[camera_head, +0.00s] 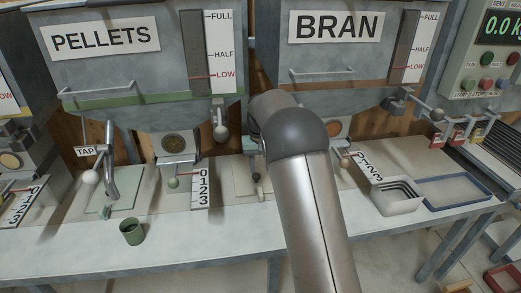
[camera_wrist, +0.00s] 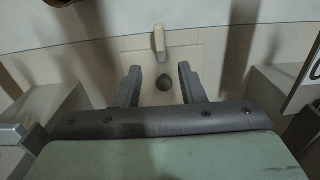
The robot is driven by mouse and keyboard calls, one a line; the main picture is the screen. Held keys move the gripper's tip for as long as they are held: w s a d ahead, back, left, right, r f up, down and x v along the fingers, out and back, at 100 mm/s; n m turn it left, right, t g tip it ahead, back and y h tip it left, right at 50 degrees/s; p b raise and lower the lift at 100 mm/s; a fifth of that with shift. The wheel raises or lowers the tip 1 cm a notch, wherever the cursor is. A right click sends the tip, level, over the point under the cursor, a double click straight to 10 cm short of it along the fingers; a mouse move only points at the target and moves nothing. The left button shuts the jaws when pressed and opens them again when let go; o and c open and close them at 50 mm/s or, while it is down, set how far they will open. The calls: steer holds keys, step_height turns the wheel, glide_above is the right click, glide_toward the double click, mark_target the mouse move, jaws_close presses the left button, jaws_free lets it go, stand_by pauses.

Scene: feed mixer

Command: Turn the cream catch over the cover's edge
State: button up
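The cream catch (camera_wrist: 159,42) is a small upright bar in the wrist view, at the top edge of a pale square cover (camera_wrist: 185,57). A dark round knob (camera_wrist: 165,83) shows below the catch. My gripper (camera_wrist: 160,74) is open, its two dark fingers apart on either side of the knob in the picture. The catch is beyond the fingertips, between them sideways, and no finger appears to touch it. Whether the fingers are level with the knob, I cannot tell. In the head view my arm hides most of the gripper and part of the cover area.
The PELLETS hopper (camera_head: 115,60) and BRAN hopper (camera_head: 340,45) stand above the bench. A green cup (camera_head: 132,232) is near the bench's front left. A pale tray (camera_head: 396,196) and blue-rimmed tray (camera_head: 455,204) lie at right. Grey blocks (camera_wrist: 275,87) flank my gripper.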

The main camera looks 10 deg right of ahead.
step_height(320, 180, up, 6)
steer(key=shift+r, duration=0.25)
steer(key=s+r+p, duration=0.2)
steer(key=s+r, duration=0.1)
steer(key=s, duration=0.6)
steer(key=s+r+p, duration=0.1)
steer(key=s+r, duration=0.3)
steer(key=s, duration=0.5)
steer(key=s+f+p, duration=0.1)
steer(key=s+f, duration=0.1)
steer(key=s, duration=0.8)
steer(key=s+a+f+n+p, duration=0.1)
steer(key=s+f, duration=0.1)
steer(key=s, duration=0.9)
steer(key=shift+s, duration=0.3)
